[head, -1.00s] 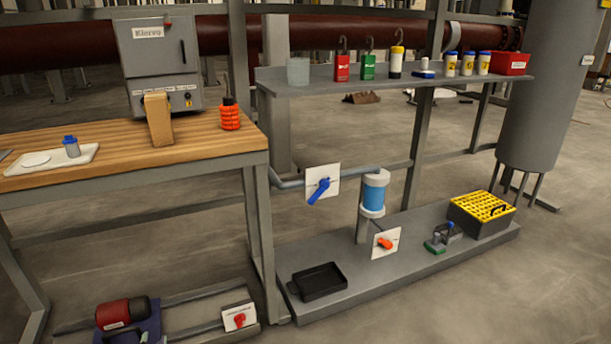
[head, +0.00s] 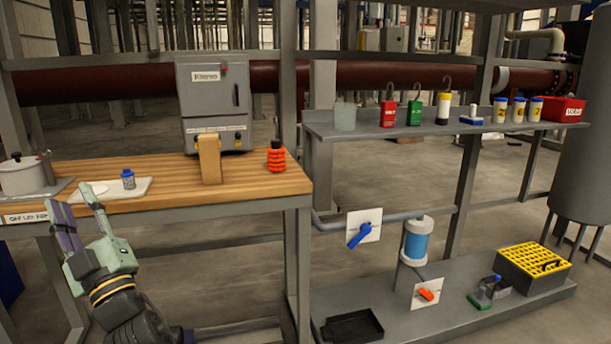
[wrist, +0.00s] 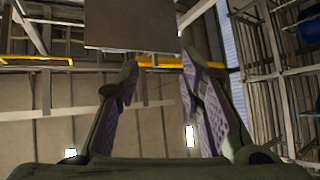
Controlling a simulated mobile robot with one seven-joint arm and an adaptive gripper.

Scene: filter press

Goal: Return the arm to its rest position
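My gripper (head: 78,218) shows at the lower left of the head view, raised in front of the wooden bench (head: 240,184) with its fingers pointing up. In the wrist view my gripper (wrist: 158,85) has its two purple-padded fingers spread apart, with nothing between them. The wrist view looks up at the ceiling structure and a dark panel (wrist: 132,25). The arm's lower part is cut off by the bottom of the head view.
A shelf (head: 400,128) and a low platform (head: 455,318) stand right. Floor shows between.

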